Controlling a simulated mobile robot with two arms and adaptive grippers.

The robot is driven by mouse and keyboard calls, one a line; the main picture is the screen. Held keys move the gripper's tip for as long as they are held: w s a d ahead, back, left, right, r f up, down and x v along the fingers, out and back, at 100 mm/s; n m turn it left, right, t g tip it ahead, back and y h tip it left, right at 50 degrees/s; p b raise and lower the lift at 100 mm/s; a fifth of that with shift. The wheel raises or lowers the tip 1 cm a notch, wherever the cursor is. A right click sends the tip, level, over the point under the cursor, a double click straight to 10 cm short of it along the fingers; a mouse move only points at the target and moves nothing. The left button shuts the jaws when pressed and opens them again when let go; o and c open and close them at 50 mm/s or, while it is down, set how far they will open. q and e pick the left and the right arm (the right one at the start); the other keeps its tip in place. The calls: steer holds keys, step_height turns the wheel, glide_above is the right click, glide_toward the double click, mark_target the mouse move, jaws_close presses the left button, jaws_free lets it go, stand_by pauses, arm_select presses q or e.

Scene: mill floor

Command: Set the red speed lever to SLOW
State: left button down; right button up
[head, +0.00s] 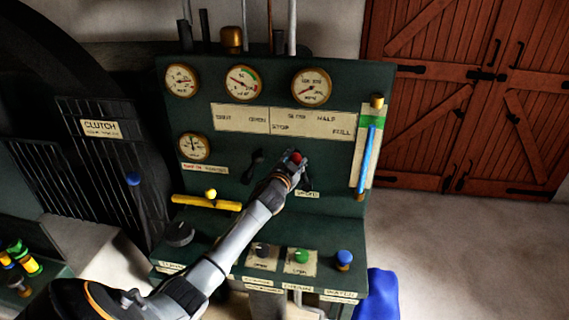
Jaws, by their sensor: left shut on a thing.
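The red speed lever's knob (297,157) shows at the tip of my left gripper (294,161), on the dark green panel in the head view. My left gripper is shut on it. The lever's dark lower part (309,180) shows only partly beside the gripper, above a SPEED label (307,194). The knob sits below the scale plate (312,122), which reads STOP, SLOW, HALF and FULL. I cannot tell exactly which mark the lever points to. My right gripper is not in view.
A dark lever (252,166) stands just left of my gripper. A yellow bar handle (206,202) and a blue-filled gauge tube (367,150) flank the panel. Green (302,256) and blue (344,258) knobs are on the ledge below. Open floor lies at right.

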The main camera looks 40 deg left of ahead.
arm_select(q)
steer(key=shift+w+d, duration=0.15)
steer(key=shift+d, duration=0.15)
steer(key=c, duration=1.1)
jaws_free()
steer(key=shift+r, duration=0.1)
steer(key=shift+s+d, duration=0.2)
steer(key=shift+s, duration=0.4)
steer(key=v, duration=1)
steer(key=shift+s+d, duration=0.15)
steer(key=shift+s, duration=0.25)
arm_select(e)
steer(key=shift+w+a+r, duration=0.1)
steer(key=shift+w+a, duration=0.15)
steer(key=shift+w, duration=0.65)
